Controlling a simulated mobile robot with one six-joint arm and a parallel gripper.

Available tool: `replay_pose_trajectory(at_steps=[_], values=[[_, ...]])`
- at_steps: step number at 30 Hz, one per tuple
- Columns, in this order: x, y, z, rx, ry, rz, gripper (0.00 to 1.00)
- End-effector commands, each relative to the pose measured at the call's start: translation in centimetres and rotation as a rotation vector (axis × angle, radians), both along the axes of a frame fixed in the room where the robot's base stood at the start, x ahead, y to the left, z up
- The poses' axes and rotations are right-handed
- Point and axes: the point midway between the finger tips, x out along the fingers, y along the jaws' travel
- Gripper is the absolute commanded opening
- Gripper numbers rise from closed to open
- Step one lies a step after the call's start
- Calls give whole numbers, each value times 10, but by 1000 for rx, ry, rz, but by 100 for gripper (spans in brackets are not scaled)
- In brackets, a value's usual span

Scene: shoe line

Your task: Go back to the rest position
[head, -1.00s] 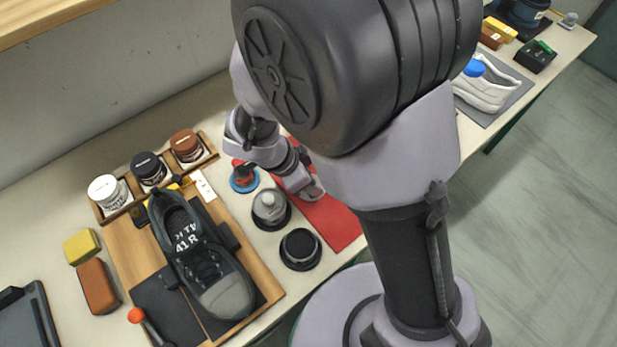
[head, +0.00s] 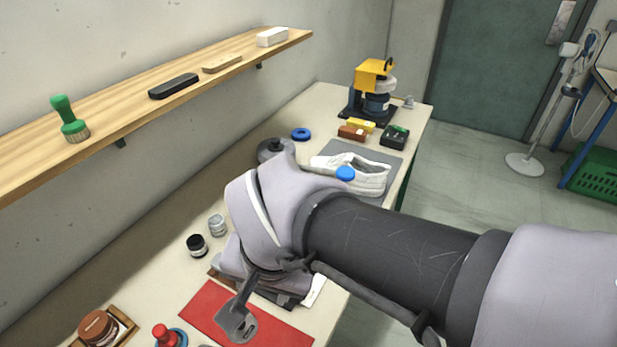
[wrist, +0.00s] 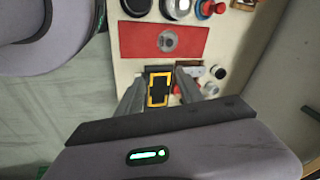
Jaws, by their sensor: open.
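My arm stretches across the head view, over the near part of the bench. My gripper (wrist: 160,84) shows in the wrist view with its two grey fingers apart and nothing clamped between them. It points down at the bench, above a black item with a yellow outline (wrist: 158,88); I cannot tell the gap or exactly what the item is. The red mat (head: 219,315) lies beside that spot, and it also shows in the wrist view (wrist: 135,40) with a grey disc on it. The gripper's fingers are hidden behind my arm in the head view.
A wall shelf (head: 135,120) holds a green brush (head: 70,122) and several blocks. A white shoe (head: 365,178) lies on a grey mat beyond my arm. A yellow machine (head: 374,75) stands at the bench's far end. Small jars (head: 217,225) stand left of my arm.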

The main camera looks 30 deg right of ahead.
Motion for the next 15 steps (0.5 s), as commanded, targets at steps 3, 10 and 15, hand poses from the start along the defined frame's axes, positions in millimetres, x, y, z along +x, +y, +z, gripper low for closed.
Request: replay_pose_trajectory(at_steps=[3,10,15], values=[[-20,-14,22,23,-157,150,44],[-31,-18,33,-3,-275,273,44],[-30,-18,33,-3,-274,276,44]])
